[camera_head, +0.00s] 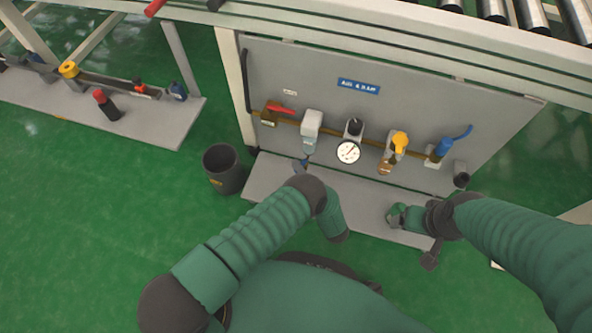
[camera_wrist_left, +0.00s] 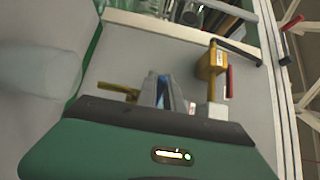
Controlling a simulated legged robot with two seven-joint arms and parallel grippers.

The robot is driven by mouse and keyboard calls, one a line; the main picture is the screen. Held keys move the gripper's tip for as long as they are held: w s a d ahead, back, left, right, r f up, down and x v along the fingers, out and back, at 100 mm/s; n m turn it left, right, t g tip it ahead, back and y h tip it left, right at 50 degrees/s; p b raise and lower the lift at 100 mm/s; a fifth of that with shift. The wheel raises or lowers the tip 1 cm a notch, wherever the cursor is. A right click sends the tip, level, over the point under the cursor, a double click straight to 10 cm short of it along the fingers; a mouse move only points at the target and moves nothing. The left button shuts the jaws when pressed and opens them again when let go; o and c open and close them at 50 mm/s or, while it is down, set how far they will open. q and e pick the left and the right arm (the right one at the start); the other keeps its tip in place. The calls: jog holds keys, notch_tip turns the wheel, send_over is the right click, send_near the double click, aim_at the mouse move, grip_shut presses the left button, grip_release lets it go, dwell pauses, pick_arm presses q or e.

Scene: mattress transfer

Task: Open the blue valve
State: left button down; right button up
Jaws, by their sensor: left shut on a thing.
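The blue valve (camera_head: 446,146) is at the right end of the brass pipe on the upright grey panel. Its blue handle sticks up and to the right. My left gripper (camera_head: 303,163) is at the lower end of the white unit (camera_head: 312,122), well left of the blue valve. In the left wrist view my left gripper (camera_wrist_left: 166,92) is shut with something blue between its fingers; I cannot tell exactly what part it is. My right gripper (camera_head: 397,214) hangs low in front of the panel, below the blue valve and apart from it; its fingers are unclear.
Along the pipe are a red-handled valve (camera_head: 278,109), a round gauge (camera_head: 348,152) and a yellow valve (camera_head: 399,142). A dark bin (camera_head: 222,168) stands left of the grey base plate (camera_head: 270,178). A side bench (camera_head: 150,115) is farther left. Green floor is clear at lower left.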

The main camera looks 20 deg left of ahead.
pick_arm(q)
jog(key=n+g+y+b, duration=0.1)
jog(key=g+b, duration=0.1)
jog(key=d+f+n+g+y+b, duration=0.1)
jog(key=n+b, duration=0.1)
jog(key=shift+s+d+f+g+y+b, duration=0.1)
jog(key=shift+s+g+y+b, duration=0.1)
jog(key=shift+g+y+b, duration=0.15)
jog(key=shift+d+r+n+g+y+b, duration=0.15)
jog(key=shift+n+g+y+b, duration=0.25)
jog(key=shift+g+b, duration=0.2)
jog(key=shift+d+r+n+g+y+b, duration=0.15)
jog(key=shift+n+g+y+b, duration=0.1)
jog(key=shift+n+g+b, duration=0.25)
jog(key=shift+a, duration=0.1)
jog(key=c, duration=1.5)
grip_release()
jog(key=shift+c, duration=0.2)
jog(key=shift+o, duration=0.3)
jog(key=shift+r, duration=0.15)
jog(key=shift+a, duration=0.1)
